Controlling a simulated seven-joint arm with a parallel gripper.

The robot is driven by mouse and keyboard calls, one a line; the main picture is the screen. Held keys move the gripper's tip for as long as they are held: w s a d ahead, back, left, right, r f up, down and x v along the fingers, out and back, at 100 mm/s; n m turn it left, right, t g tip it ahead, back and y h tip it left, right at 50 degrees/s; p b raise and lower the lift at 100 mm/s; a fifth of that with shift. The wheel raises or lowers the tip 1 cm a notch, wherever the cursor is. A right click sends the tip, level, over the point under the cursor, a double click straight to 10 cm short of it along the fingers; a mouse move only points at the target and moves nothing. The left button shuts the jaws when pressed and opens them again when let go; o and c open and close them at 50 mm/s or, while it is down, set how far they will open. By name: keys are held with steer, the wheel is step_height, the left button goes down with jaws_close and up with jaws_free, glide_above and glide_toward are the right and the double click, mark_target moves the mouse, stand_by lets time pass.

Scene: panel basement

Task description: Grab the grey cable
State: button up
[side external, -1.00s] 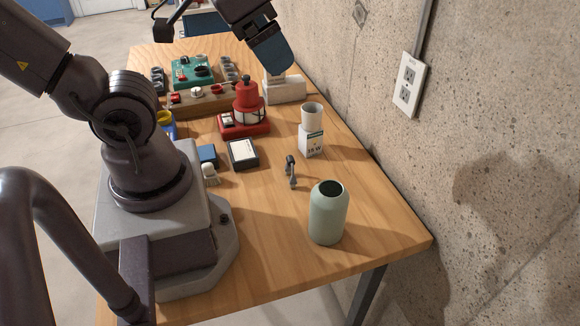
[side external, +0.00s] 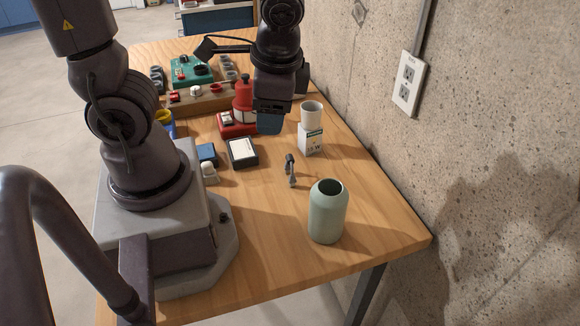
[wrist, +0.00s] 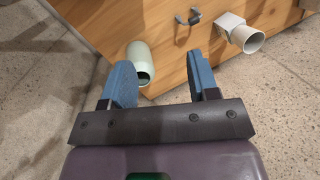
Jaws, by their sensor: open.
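A small curved grey item (side external: 291,171), which looks like the grey cable, lies on the wooden table between the bottle and the white box. It also shows near the top of the wrist view (wrist: 188,18), beyond my fingertips. My gripper (side external: 270,123) hangs above the table with its blue fingers pointing down, near the red device and apart from the grey item. In the wrist view its two blue fingers (wrist: 160,75) are spread with nothing between them.
A pale green open bottle (side external: 328,212) stands nearer the table's front edge. A white cup (side external: 312,114) sits on a white box (side external: 311,140). A red device (side external: 238,118) and a dark box (side external: 243,152) stand to the left. A concrete wall runs along the right.

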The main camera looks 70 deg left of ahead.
steer(key=a+f+m+g+y, duration=0.2)
steer(key=a+f+m+y, duration=0.4)
steer(key=f+m+y, duration=0.25)
steer(key=m+t+y, duration=0.2)
steer(key=m+t, duration=0.4)
steer(key=m, duration=0.3)
glide_above(289, 162)
step_height(289, 162, down, 4)
steer(key=shift+d+f+m+h, duration=0.25)
steer(key=shift+d, duration=0.05)
steer(key=shift+f, duration=2.15)
step_height(289, 162, down, 2)
steer(key=shift+a+f, duration=0.1)
steer(key=shift+f, duration=0.1)
steer(key=shift+x, duration=1.4)
steer(key=shift+r, duration=0.2)
jaws_close()
